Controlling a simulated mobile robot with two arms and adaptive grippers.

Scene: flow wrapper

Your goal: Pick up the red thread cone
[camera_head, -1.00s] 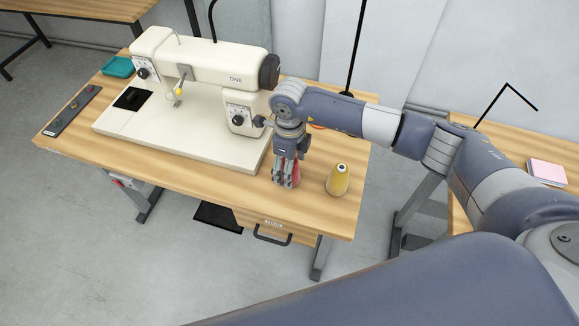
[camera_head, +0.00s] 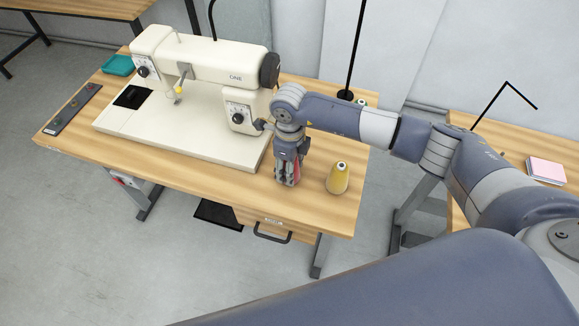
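The red thread cone (camera_head: 297,172) stands on the wooden table to the right of the sewing machine. Only slivers of red show; most of it is hidden behind the fingers of my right gripper (camera_head: 287,180). The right gripper points down from above, with its fingers around the cone, close to the tabletop. I cannot tell whether the fingers press on the cone. My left gripper is not in view.
A yellow thread cone (camera_head: 338,179) stands just right of the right gripper. A cream sewing machine (camera_head: 205,62) fills the left of the table. The front right tabletop (camera_head: 312,215) is clear. A pink pad (camera_head: 546,171) lies on another table at right.

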